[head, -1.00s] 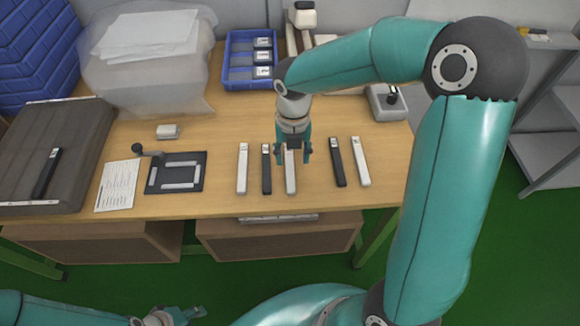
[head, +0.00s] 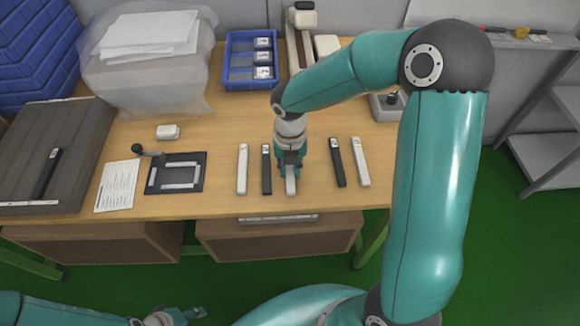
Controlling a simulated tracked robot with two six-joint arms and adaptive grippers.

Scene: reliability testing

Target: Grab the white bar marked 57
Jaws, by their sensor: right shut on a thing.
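Several bars lie in a row on the wooden table: a white bar (head: 242,169) at the left, a black bar (head: 266,170), a white bar (head: 291,187) in the middle, a black bar (head: 338,162) and a white bar (head: 361,162) at the right. The marks on them are too small to read. My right gripper (head: 290,174) points down and is shut on the middle white bar, hiding its far part. My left gripper (head: 188,314) is at the bottom edge, away from the table; its fingers look apart and empty.
A black plate with a white frame and handle (head: 176,173) and a paper sheet (head: 116,186) lie left of the bars. A blue bin (head: 227,75) stands at the back. A dark grey case (head: 85,135) holds a black bar at the far left.

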